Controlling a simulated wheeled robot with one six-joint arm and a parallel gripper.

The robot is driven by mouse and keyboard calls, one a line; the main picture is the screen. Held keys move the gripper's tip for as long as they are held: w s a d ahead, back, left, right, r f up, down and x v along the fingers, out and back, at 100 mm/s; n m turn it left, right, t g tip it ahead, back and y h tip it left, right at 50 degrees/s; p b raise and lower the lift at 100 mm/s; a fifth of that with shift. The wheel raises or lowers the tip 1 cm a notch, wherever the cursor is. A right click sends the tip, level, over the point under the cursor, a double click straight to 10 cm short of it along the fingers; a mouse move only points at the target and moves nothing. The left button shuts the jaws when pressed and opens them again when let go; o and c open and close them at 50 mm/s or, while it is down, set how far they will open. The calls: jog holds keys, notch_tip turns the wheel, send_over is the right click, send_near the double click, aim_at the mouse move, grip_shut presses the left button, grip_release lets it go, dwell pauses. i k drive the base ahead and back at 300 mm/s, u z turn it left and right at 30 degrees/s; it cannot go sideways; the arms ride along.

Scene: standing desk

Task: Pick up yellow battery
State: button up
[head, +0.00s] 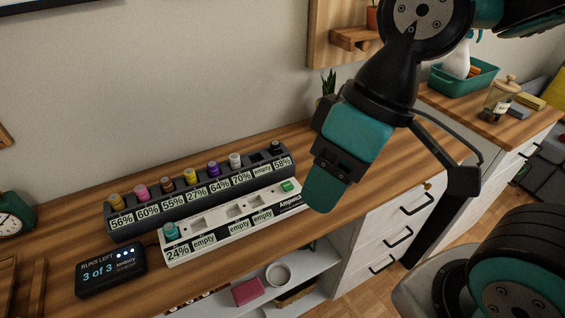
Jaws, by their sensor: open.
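A yellow battery (190,176) stands upright in the dark rack, in the slot labelled 27%. A darker gold battery (115,201) stands at the rack's left end, labelled 56%. The dark rack (110,235) also holds pink, brown, purple, white and black batteries; one slot is labelled empty. My gripper (326,188) hangs right of the rack, near the right end of the white charger (178,258), and is apart from the yellow battery. It is open, and I see nothing in it. Its far finger is mostly hidden.
The white charger in front of the rack holds a teal battery (169,231) at its left end; several slots are empty. A small display (110,270) reads "3 of 3". A clock (14,217) stands at left. A plant (327,86) is behind my gripper. Drawers (400,215) are below.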

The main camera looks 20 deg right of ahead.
aim_at(190, 175)
jog(key=z, duration=2.2)
jog(key=k, duration=1.35)
jog(key=u, duration=1.85)
jog(key=i, duration=0.55)
